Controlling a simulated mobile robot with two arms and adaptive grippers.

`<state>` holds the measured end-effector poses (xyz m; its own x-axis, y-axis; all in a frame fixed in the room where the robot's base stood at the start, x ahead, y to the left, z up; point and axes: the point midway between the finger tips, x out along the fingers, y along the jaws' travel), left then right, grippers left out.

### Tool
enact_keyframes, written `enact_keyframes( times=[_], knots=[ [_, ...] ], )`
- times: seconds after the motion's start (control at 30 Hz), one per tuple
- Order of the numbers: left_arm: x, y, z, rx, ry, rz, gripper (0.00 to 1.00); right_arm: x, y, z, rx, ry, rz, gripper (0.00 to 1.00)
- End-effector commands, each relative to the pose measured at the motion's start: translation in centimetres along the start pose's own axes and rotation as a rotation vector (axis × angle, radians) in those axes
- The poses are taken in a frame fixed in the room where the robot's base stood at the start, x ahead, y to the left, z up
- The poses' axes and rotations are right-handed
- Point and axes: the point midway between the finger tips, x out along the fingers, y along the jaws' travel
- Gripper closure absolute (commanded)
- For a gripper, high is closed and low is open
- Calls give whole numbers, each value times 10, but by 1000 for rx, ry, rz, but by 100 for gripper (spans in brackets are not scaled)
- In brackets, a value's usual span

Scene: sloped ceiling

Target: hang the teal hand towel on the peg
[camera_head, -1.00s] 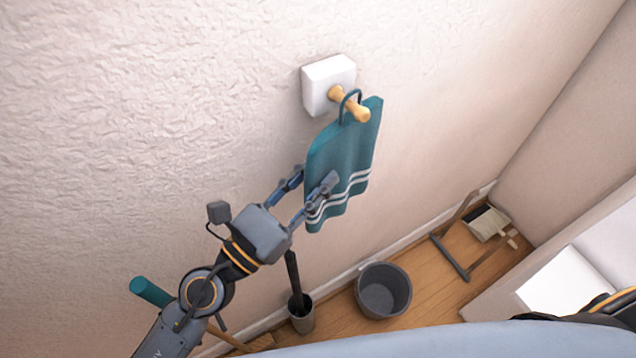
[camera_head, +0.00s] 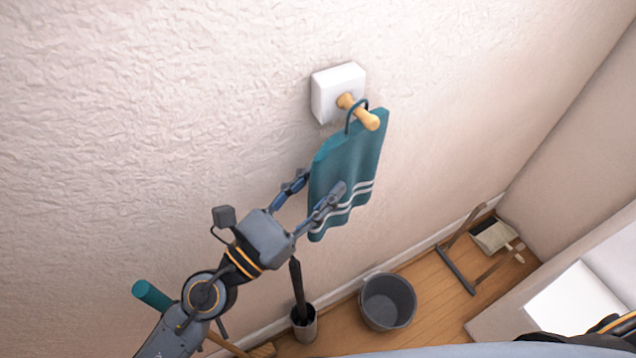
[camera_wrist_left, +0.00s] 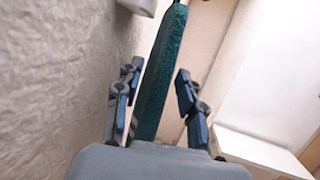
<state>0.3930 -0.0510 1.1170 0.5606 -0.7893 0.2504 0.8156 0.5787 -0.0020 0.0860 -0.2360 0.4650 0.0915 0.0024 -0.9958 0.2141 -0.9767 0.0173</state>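The teal hand towel (camera_head: 349,158) with white stripes hangs by its dark loop over the wooden peg (camera_head: 359,112), which sticks out from a white wall plate (camera_head: 337,91). The loop is around the peg's shaft, behind its rounded end. My left gripper (camera_head: 318,192) is open at the towel's lower left part, one finger on each side of it. In the left wrist view the towel (camera_wrist_left: 160,75) runs edge-on between the spread fingers, with gaps on both sides. My right gripper is not in view; only a bit of dark arm shows at the lower right.
Below on the wood floor stand a grey bin (camera_head: 387,302) and a small holder (camera_head: 304,323) with a dark umbrella-like item. A dustpan (camera_head: 494,236) lies near the corner. A white piece of furniture (camera_head: 580,300) is at right. The wall around the towel is clear.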

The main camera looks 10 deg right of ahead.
Motion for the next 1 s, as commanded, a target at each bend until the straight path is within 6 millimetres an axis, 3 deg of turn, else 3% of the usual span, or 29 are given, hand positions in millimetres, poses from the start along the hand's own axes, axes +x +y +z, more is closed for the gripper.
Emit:
enact_keyframes(
  times=[0.57,0.87,1.0],
  knots=[
    [-3,0,-2,-2,3,0,46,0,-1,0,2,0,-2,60],
    [-28,0,-2,-4,5,0,46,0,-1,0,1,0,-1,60],
    [-48,0,-2,-9,3,5,46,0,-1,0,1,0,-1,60]
  ],
)
